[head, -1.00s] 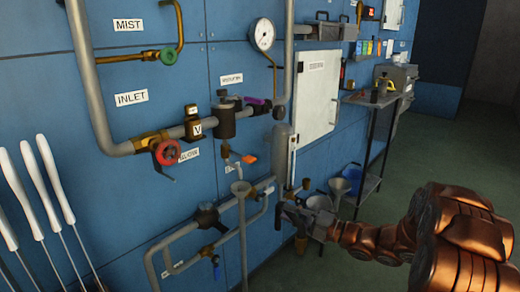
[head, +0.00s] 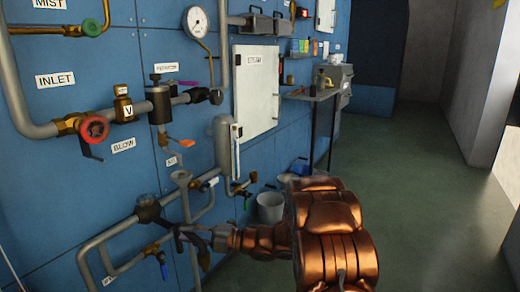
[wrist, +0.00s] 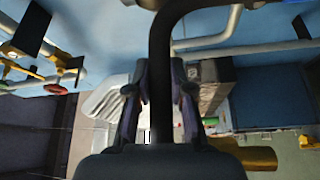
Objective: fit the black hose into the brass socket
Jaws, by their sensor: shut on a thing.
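The black hose (wrist: 160,60) runs up the middle of the wrist view and bends right at the top edge. My gripper (wrist: 160,92) has one finger on each side of it and is shut on it. In the head view my gripper (head: 190,233) is small and dark, in front of the lower grey pipes. The hose cannot be made out there. A brass cylinder (wrist: 250,158) shows at the lower right of the wrist view, partly hidden by the gripper body. I cannot tell whether it is the brass socket. The hose's free end is not visible.
Grey pipes with valves, including a red handwheel (head: 94,128), cover the blue wall (head: 70,180). A bucket (head: 270,207) and a shelf stand (head: 312,93) are farther back. The floor (head: 420,190) at right is clear.

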